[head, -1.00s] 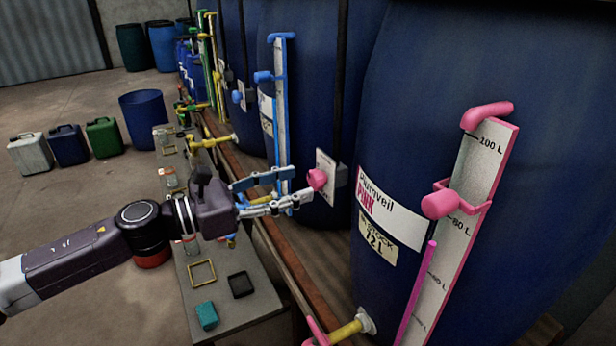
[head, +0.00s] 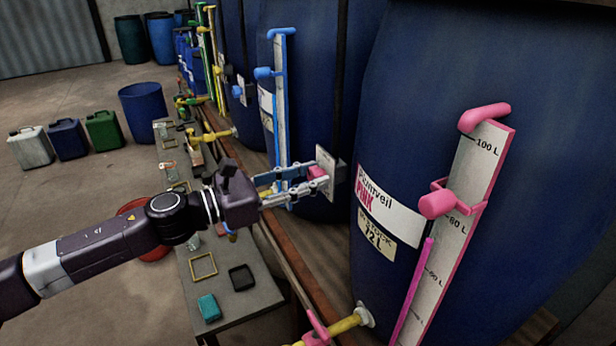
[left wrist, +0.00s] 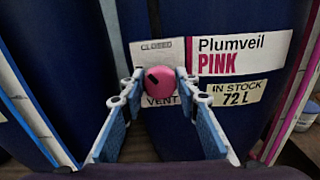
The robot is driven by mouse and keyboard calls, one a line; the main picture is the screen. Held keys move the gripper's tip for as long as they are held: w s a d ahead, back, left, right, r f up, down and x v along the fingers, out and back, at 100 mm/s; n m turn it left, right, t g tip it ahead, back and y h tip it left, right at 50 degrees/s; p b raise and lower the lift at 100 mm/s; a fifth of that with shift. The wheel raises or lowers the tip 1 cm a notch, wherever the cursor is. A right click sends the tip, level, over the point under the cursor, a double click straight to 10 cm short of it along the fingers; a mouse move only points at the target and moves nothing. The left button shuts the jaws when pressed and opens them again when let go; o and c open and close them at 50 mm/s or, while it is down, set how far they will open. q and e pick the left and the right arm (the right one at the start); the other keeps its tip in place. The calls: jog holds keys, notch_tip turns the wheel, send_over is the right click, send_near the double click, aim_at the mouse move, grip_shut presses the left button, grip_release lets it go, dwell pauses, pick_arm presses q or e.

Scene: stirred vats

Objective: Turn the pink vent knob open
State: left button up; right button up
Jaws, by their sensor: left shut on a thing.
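The pink vent knob (head: 317,172) sits on a pale plate (head: 326,160) between the blue vat and the Plumveil PINK vat (head: 450,110). In the left wrist view the knob (left wrist: 160,88) is round, with a short black mark at its upper left. The word CLOSED reads above it and VENT below it; other lettering is hidden. My left gripper (head: 306,180) reaches it from the left and is shut on it, with one fingertip on each side in the left wrist view (left wrist: 160,82). My right gripper is not in view.
A pink-trimmed gauge (head: 465,190) stands on the vat's front, right of the knob. A blue gauge (head: 280,100) rises just behind my left gripper. A low bench (head: 225,310) with small trays lies below my arm. Open floor is at the left.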

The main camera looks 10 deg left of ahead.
pick_arm(q)
jog(key=shift+r+n, duration=0.1)
jog(key=shift+n, duration=0.2)
jog(key=shift+n+p, duration=0.5)
jog(key=shift+p, duration=0.1)
jog(key=n+p, duration=0.2)
jog(key=n, duration=0.2)
jog(key=shift+w+r+p, duration=0.1)
jog(key=shift+p, duration=0.25)
jog(key=shift+a+f+n+p, duration=0.1)
jog(key=shift+f+n+p, duration=0.1)
jog(key=shift+n+p, duration=1.8)
jog(key=shift+n+b, duration=0.55)
jog(key=shift+n, duration=0.15)
jog(key=o, duration=1.2)
jog(key=shift+c, duration=0.2)
jog(key=shift+a, duration=0.1)
jog(key=v, duration=1.2)
